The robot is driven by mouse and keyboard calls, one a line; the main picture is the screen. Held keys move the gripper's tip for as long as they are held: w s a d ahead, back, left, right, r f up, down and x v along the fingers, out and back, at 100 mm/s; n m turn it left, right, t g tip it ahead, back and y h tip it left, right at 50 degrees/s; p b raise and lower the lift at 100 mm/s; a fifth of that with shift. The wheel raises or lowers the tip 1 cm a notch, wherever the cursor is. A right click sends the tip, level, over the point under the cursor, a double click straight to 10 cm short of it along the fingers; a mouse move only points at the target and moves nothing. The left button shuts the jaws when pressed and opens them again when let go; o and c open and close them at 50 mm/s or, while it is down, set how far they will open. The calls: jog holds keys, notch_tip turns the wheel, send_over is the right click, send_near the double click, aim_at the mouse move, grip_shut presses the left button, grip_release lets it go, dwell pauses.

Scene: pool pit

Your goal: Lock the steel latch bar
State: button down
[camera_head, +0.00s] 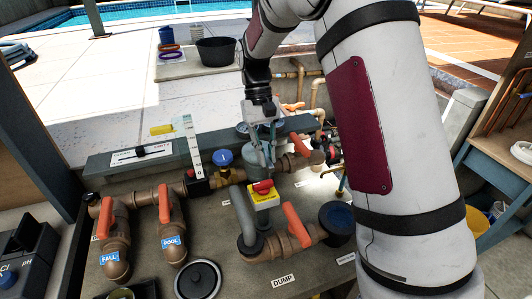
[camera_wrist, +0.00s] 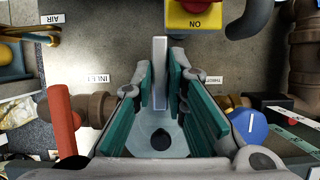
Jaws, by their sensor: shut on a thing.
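The steel latch bar (camera_wrist: 160,62) shows in the wrist view as a narrow pale grey bar standing between my fingers. A grey plate with a dark round hole (camera_wrist: 161,139) lies below it, between the finger bases. My gripper (camera_wrist: 162,78) has teal pads on both sides of the bar and is shut on it. In the head view my gripper (camera_head: 262,125) points down among the pipes, behind the yellow switch box. The bar cannot be made out clearly in that view, and how far it is turned is unclear.
The yellow box with a red knob (camera_head: 263,194) stands close in front of my gripper; its ON label shows in the wrist view. Orange-handled valves (camera_head: 298,225) and a blue cap (camera_head: 223,158) crowd the sides. A black bucket (camera_head: 216,50) stands behind.

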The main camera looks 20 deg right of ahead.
jog(key=c, duration=1.6)
grip_release()
jog(key=v, duration=1.2)
jog(key=shift+r, duration=0.1)
